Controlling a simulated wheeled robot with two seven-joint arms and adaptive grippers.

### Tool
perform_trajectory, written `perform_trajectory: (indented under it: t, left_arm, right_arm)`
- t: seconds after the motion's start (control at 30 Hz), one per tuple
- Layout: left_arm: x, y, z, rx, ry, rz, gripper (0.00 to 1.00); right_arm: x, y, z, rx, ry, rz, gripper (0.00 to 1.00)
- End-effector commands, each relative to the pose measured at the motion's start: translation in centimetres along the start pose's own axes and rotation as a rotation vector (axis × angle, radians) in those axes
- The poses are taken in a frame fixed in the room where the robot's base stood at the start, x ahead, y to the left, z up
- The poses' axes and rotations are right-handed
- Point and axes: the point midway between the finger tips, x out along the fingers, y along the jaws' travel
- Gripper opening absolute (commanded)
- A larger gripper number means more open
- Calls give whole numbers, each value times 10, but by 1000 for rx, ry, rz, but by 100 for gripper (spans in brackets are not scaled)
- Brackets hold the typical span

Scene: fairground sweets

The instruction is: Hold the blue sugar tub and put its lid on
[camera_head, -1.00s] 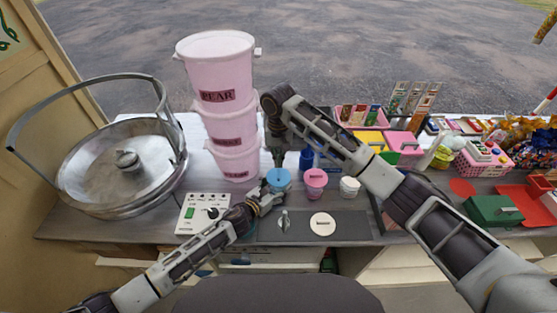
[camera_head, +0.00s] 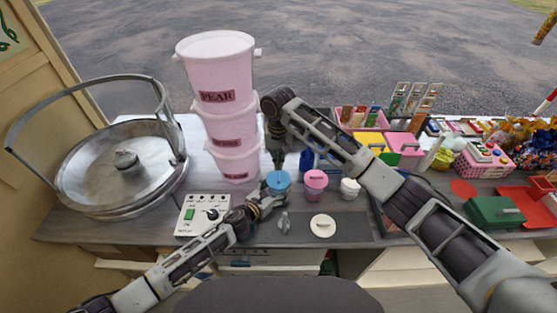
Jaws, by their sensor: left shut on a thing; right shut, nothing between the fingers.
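The blue sugar tub (camera_head: 279,190) stands on the counter, in front of the stack of pink buckets. Its blue lid (camera_head: 279,178) appears to lie on top of it; I cannot tell whether it is fully seated. My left gripper (camera_head: 268,195) is shut on the tub from its left front side. My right gripper (camera_head: 278,165) points down just above the lid, shut and empty. Its tips look close to the lid or touching it; I cannot tell which.
A pink tub (camera_head: 316,184) and a white tub (camera_head: 349,188) stand to the right. A white disc (camera_head: 323,225) and a small grey piece lie on the dark mat (camera_head: 352,229). A control box (camera_head: 196,216) stands left, below the pink buckets (camera_head: 220,75).

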Motion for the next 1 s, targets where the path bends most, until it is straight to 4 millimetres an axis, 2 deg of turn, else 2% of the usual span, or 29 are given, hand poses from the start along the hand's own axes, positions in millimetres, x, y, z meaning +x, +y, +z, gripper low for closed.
perform_trajectory:
  t: [0.07, 0.1, 0.27, 0.77, 1.0]
  left_arm:
    - [0, 0, 3, 0, -5, -1, 58]
    - [0, 0, 3, 0, -5, -1, 78]
    - [0, 0, 2, 0, -3, -1, 98]
    - [-2, 0, -1, 0, 2, 0, 99]
    - [-14, 0, -2, 1, 2, 0, 99]
  right_arm:
    - [0, 0, 0, 0, 0, 0, 0]
    - [0, 0, 0, 0, 0, 0, 0]
    - [0, 0, 0, 0, 0, 0, 0]
    - [0, 0, 0, 0, 0, 0, 0]
    - [0, 0, 0, 0, 0, 0, 0]
